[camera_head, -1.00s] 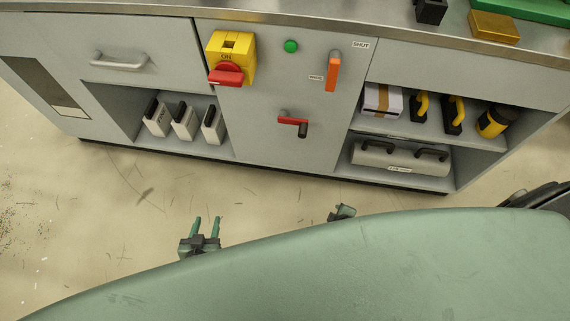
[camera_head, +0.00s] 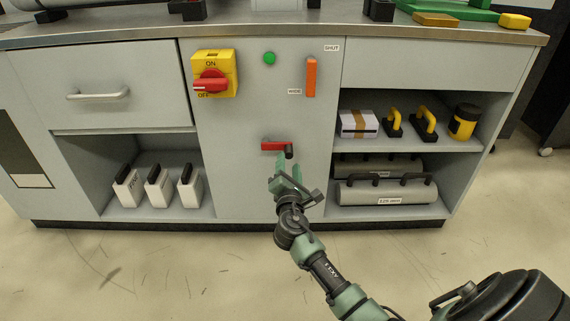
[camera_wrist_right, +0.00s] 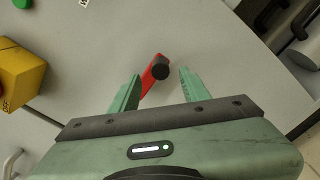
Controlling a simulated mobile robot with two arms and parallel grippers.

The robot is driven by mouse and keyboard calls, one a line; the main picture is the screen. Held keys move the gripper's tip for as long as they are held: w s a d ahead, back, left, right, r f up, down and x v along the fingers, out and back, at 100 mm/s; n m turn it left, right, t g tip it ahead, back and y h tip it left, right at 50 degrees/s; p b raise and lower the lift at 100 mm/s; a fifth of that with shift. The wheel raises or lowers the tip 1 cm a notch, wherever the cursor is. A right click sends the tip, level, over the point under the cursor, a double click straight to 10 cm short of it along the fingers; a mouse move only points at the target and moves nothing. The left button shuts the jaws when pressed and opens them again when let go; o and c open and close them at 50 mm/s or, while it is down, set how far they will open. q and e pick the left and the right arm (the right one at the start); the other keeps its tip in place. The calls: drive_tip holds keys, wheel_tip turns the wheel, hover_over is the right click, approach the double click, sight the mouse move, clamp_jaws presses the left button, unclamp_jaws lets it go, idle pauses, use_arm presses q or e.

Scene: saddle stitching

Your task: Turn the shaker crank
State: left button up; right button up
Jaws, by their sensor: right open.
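The shaker crank is a red arm (camera_head: 272,146) with a black knob (camera_head: 289,151) at its right end, on the grey cabinet's front panel. My right gripper (camera_head: 284,172) is open just below the knob in the head view. In the right wrist view, the red crank arm (camera_wrist_right: 149,81) and black knob (camera_wrist_right: 160,71) lie between the two open green fingers (camera_wrist_right: 157,84), near their tips. I see no finger closed on the knob. My left gripper is not in view.
Above the crank are a yellow switch box with a red knob (camera_head: 211,84), a green button (camera_head: 269,58) and an orange lever (camera_head: 311,77).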

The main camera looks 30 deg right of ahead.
sight(288, 157)
drive_tip(key=b+x, duration=0.1)
drive_tip(key=x, duration=0.4)
drive_tip(key=shift+w+d+f, duration=0.1)
drive_tip(key=shift+w+d, duration=0.05)
drive_tip(key=shift+w, duration=0.1)
clamp_jaws()
drive_tip(key=shift+f, duration=0.1)
idle(1.1)
